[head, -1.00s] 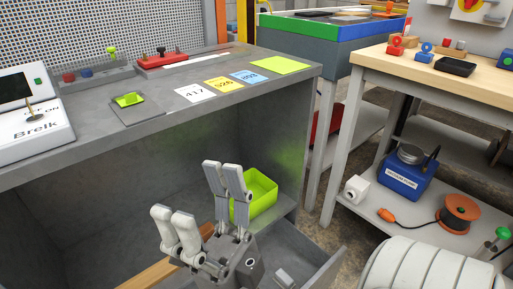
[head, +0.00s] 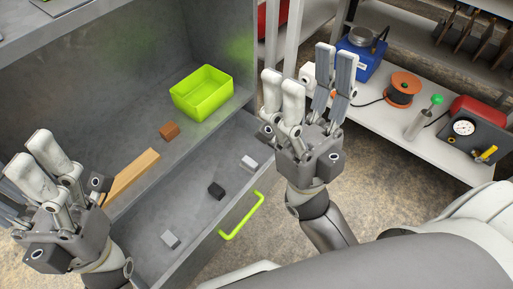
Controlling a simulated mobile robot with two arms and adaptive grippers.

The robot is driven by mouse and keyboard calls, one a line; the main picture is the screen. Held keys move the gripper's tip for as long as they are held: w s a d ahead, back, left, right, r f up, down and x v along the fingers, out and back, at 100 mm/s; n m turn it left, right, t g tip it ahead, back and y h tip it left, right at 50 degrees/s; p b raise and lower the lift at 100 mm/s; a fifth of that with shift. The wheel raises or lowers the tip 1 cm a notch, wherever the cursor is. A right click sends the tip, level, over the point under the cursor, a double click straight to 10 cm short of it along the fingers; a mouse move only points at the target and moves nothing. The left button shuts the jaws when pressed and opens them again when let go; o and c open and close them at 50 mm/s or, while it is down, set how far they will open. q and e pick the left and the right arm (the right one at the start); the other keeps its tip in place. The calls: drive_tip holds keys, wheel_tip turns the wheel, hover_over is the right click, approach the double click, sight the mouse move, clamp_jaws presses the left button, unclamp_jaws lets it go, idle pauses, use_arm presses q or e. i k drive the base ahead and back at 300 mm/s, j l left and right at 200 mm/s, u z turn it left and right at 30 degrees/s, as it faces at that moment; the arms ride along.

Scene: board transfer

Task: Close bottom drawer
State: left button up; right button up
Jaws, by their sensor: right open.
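The bottom drawer (head: 196,268) of the grey cabinet is pulled out, with its inside showing from above. Its bright green bar handle (head: 241,216) is on the front panel, facing right. My right gripper (head: 308,92) is open and empty, fingers up, to the right of the drawer front and apart from the handle.
A lime green bin (head: 202,91), a brown block (head: 169,131) and a wooden bar (head: 132,178) are on the cabinet shelf above the drawer. A side bench's lower shelf (head: 395,118) at right holds a blue device (head: 360,55) and an orange reel (head: 403,88). Floor shows right of the drawer.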

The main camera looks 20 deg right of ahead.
sight(181, 203)
drive_tip(key=k+z, duration=0.1)
drive_tip(key=z, duration=0.35)
drive_tip(key=k+j+u, duration=0.2)
drive_tip(key=k+j, duration=0.6)
drive_tip(key=k, duration=0.05)
